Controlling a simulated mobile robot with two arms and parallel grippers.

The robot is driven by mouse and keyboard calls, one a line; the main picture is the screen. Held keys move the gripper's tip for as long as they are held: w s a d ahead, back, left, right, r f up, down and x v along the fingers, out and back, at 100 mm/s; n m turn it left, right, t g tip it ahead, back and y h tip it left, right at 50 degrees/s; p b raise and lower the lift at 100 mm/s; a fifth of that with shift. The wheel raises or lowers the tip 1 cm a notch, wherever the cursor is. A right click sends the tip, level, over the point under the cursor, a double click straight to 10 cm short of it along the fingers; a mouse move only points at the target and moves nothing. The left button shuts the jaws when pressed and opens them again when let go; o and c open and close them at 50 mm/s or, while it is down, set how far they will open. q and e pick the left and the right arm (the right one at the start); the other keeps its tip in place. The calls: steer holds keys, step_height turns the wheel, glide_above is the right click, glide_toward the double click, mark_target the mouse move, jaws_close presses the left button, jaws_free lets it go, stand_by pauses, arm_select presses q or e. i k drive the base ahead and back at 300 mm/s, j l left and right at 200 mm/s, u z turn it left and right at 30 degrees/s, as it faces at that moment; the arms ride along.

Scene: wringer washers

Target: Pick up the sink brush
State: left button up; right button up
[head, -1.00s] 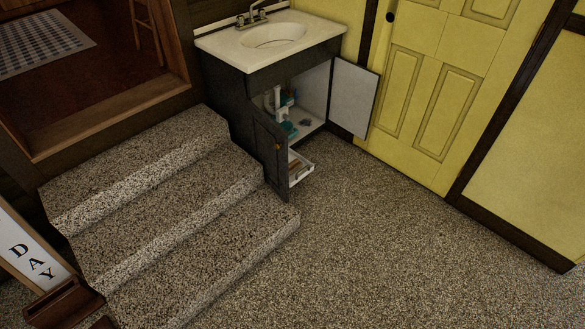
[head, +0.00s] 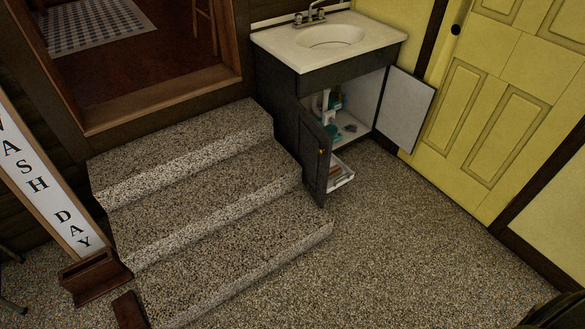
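I cannot make out a sink brush for certain. The sink cabinet (head: 290,92) stands beside the steps with both doors open. Small items sit inside it, among them a teal item (head: 331,131) and a small dark item (head: 350,128), too small to tell apart. A low white pull-out tray (head: 343,181) with brownish contents sticks out at the cabinet's bottom. Neither of my grippers is in view.
Speckled stone steps (head: 190,190) adjoin the cabinet on the left. The left door (head: 315,155) and right door (head: 407,108) stick out. Speckled floor (head: 400,240) in front is clear. A "WASH DAY" sign (head: 45,180) leans at left. A dark object is cut off at bottom right.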

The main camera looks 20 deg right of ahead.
mark_target(335, 171)
steer(key=i+l+u, duration=0.2)
steer(key=l, duration=0.15)
steer(key=i+l+u, duration=0.25)
steer(key=l+u, duration=0.2)
steer(key=l, duration=0.3)
steer(key=i+l+u, duration=0.2)
steer(key=l, duration=0.2)
steer(key=l+u, duration=0.2)
steer(key=l, duration=0.2)
